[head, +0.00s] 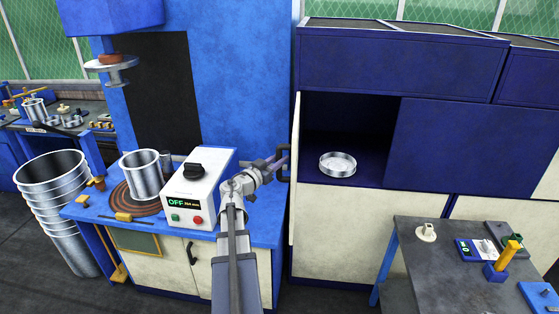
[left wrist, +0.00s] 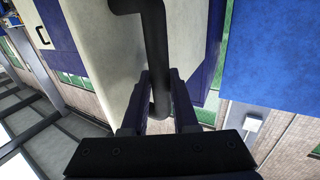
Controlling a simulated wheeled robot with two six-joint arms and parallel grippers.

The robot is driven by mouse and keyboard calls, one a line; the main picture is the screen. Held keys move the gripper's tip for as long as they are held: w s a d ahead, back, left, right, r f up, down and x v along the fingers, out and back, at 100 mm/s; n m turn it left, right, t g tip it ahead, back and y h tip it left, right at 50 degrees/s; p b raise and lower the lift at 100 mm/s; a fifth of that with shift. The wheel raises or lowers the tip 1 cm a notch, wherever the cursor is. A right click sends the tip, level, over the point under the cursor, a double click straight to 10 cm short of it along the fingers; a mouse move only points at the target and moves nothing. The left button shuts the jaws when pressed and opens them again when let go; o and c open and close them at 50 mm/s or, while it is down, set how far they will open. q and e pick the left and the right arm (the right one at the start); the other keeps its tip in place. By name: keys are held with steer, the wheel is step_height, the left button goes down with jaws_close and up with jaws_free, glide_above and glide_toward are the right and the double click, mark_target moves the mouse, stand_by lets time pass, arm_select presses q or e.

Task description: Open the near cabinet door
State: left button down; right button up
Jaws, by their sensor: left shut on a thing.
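The near cabinet (head: 345,230) stands in the middle, and its open compartment shows a round metal dish (head: 338,165) inside. Its cream door (head: 294,200) is swung outward and seen almost edge-on at the left side of the opening. The black door handle (head: 284,150) is on the door's left-facing side. My left gripper (head: 277,163) is shut on this handle. In the left wrist view the black handle (left wrist: 154,45) runs down between the two fingers (left wrist: 158,105), with the cream door panel (left wrist: 108,50) behind it. My right gripper is not in view.
A blue workbench (head: 262,228) to the left holds a white control box (head: 201,180) and a metal pot (head: 143,175), close to my left arm. Stacked pails (head: 60,200) stand at far left. A grey table (head: 440,270) with small items stands at right.

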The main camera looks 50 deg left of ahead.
arm_select(q)
steer(key=c, duration=1.1)
jaws_free()
steer(key=shift+a, duration=0.1)
steer(key=shift+o, duration=1.3)
steer(key=shift+w+f, duration=0.1)
steer(key=shift+w, duration=0.1)
steer(key=shift+s, duration=0.15)
steer(key=v, duration=0.7)
steer(key=shift+s, duration=0.35)
